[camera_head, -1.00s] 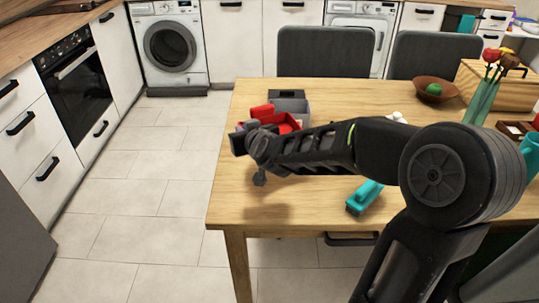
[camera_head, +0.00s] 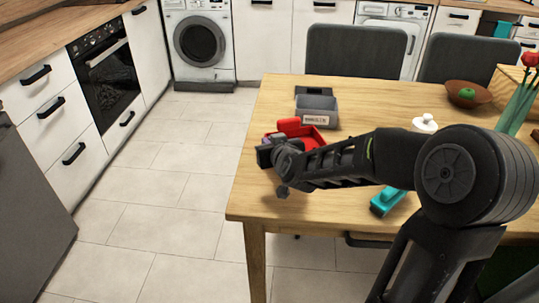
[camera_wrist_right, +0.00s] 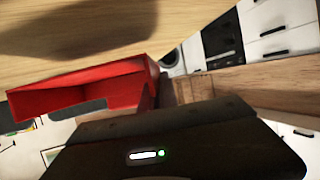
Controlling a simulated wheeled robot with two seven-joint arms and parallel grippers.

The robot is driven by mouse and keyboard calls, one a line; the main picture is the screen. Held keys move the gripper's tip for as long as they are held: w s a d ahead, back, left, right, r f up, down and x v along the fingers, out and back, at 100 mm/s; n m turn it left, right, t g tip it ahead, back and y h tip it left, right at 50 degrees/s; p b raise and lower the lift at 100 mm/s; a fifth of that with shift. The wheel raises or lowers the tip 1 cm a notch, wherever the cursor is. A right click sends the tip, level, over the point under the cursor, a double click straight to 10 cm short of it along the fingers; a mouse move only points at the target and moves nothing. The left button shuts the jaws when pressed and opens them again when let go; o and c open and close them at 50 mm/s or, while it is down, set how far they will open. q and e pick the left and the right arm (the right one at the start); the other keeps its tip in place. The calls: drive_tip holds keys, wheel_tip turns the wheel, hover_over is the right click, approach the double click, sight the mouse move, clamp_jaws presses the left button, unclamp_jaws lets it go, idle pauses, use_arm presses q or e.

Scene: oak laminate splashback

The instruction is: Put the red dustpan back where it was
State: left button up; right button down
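The red dustpan (camera_head: 309,139) is over the near left part of the wooden table, in front of a grey bin. My right gripper (camera_head: 268,155) is at the dustpan's left end and appears shut on it; the fingertips are hidden in the head view. In the right wrist view the red dustpan (camera_wrist_right: 85,88) stretches to the left from the gripper, with the table surface at the top. I cannot tell whether its underside touches the table. My left gripper is in neither view.
The grey bin (camera_head: 317,112) with a label stands behind the dustpan on the table (camera_head: 262,200). A teal-handled brush (camera_head: 385,203) and a white lidded pot (camera_head: 424,124) lie to the right. A brown bowl (camera_head: 468,96) stands farther back. The near left table corner is bare.

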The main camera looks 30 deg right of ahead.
drive_tip(key=shift+f+b, duration=0.55)
drive_tip(key=shift+f, duration=1.3)
drive_tip(key=shift+f, duration=0.2)
drive_tip(key=c, duration=1.6)
unclamp_jaws()
drive_tip(key=shift+c, duration=0.2)
drive_tip(key=shift+r, duration=0.15)
